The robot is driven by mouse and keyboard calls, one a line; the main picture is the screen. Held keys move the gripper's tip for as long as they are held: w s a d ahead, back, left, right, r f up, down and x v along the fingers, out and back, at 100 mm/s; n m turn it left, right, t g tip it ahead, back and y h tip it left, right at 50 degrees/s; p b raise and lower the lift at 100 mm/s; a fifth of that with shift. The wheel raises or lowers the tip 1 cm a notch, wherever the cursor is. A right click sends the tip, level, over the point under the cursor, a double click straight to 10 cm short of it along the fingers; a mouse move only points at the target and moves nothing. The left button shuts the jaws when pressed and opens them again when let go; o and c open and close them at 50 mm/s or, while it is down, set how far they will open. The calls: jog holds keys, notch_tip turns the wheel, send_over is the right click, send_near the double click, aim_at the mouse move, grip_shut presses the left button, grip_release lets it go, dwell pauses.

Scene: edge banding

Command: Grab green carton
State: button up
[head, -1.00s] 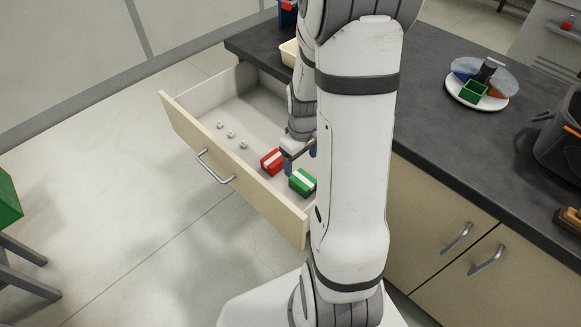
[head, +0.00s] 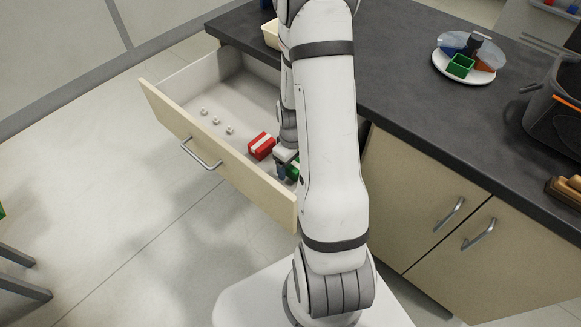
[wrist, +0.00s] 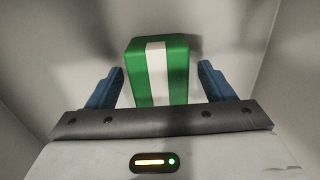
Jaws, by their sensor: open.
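The green carton (wrist: 178,72) with a white stripe stands between the two blue fingers of my gripper (wrist: 161,88) in the wrist view. The fingers are open, with a gap on each side of the carton. In the head view my gripper (head: 287,169) is low inside the open drawer (head: 225,160). The green carton (head: 293,170) shows there only in part, mostly hidden behind my gripper and arm.
A red carton (head: 261,146) with a white stripe lies close left of my gripper. Several small white pieces (head: 216,120) lie further left in the drawer. The drawer walls surround my gripper. A white plate (head: 464,68) with containers stands on the dark counter (head: 400,95).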

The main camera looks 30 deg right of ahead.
jog(key=c, duration=1.1)
jog(key=shift+o, duration=0.2)
jog(key=shift+r, duration=0.1)
